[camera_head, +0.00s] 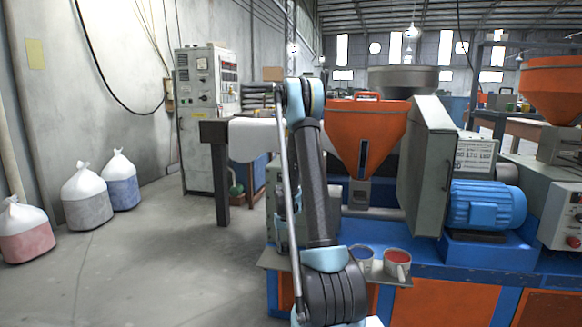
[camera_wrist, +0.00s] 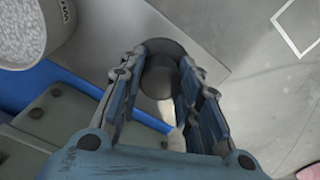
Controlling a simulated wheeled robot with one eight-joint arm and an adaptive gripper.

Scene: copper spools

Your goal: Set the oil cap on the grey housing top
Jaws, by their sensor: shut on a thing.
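My gripper (camera_wrist: 162,60) is shut on a dark grey, round, knob-like piece, which I take to be the oil cap (camera_wrist: 160,78). The cap sits between the fingertips, over or on a grey metal shelf (camera_wrist: 195,28); I cannot tell whether it touches the shelf. A grey-green housing with bolts on its top (camera_wrist: 62,118) lies at the lower left of the wrist view, apart from the cap. In the head view the grey housing (camera_head: 274,205) is partly covered by my arm. The gripper and cap are hidden there.
A cup of white pellets (camera_wrist: 22,30) stands near the gripper. In the head view, a cup with blue contents (camera_head: 362,265) and one with red contents (camera_head: 397,268) stand on the shelf. An orange hopper (camera_head: 365,130) and blue motor (camera_head: 485,205) stand behind.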

